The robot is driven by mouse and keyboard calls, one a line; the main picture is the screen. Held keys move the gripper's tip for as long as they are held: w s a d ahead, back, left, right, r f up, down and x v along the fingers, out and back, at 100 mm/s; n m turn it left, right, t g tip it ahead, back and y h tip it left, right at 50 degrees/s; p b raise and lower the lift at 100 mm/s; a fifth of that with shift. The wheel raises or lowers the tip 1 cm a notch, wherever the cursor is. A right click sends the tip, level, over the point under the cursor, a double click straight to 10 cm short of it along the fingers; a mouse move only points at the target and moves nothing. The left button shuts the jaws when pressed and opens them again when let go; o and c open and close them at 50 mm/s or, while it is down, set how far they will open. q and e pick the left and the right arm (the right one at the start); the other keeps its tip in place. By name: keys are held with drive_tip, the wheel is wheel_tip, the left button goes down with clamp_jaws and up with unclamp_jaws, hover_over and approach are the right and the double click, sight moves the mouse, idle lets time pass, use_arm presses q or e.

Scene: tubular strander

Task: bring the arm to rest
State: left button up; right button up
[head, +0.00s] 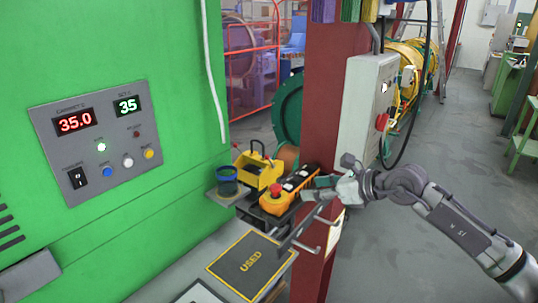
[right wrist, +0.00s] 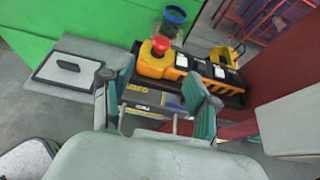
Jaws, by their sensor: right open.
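My right arm (head: 445,220) reaches in from the right edge, past the front of the red column. Its gripper (head: 318,190) is beside the orange pendant (head: 283,196) with a red button. In the right wrist view the gripper's two fingers (right wrist: 160,100) stand apart with nothing held between them. The pendant (right wrist: 200,72) lies beyond the fingertips there, on a dark holder. I cannot tell whether a finger touches it. My left gripper is out of view.
A green cabinet (head: 100,235) with lit displays fills the left. A red column (head: 325,100) carries a grey switch box (head: 365,105). A mat marked USED (head: 240,268), a yellow caddy (head: 258,170) and a dark cup (head: 227,184) are near the pendant. Floor at right is open.

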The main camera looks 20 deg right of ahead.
drive_tip(key=s+a+r+m+t+y, duration=0.2)
drive_tip(key=a+m+t+y, duration=0.1)
drive_tip(key=a+m, duration=0.25)
drive_tip(key=s+a+r+m+t+y, duration=0.2)
drive_tip(key=s+a+m+t, duration=0.15)
drive_tip(key=a+m, duration=0.2)
drive_tip(key=s+d+f+m+h, duration=0.2)
drive_tip(key=d+f+m+h, duration=0.25)
drive_tip(key=m, duration=0.35)
drive_tip(key=s+d+f+m+g+h, duration=0.1)
drive_tip(key=s+d+f+m+h, duration=0.15)
drive_tip(key=f+m+h, duration=0.45)
drive_tip(key=s+d+f+m+h, duration=0.2)
drive_tip(key=d+f+m+h, duration=0.2)
drive_tip(key=m, duration=0.6)
drive_tip(key=s+a+f+m+g+y, duration=0.1)
drive_tip(key=s+a+f+m+g, duration=0.2)
drive_tip(key=s+f+g, duration=0.6)
drive_tip(key=s+a+f+m+g+y, duration=0.25)
drive_tip(key=s+f, duration=0.35)
drive_tip(key=s, duration=0.7)
wheel_tip(320, 180, down, 27)
drive_tip(key=s+g+b, duration=0.1)
drive_tip(key=g, duration=0.1)
drive_tip(key=s+d+f+g+b, duration=0.1)
drive_tip(key=s+d+f, duration=0.1)
drive_tip(key=s+f, duration=1.5)
drive_tip(key=shift+d+f+h, duration=0.2)
drive_tip(key=shift+f+h, duration=0.2)
drive_tip(key=shift+f, duration=0.1)
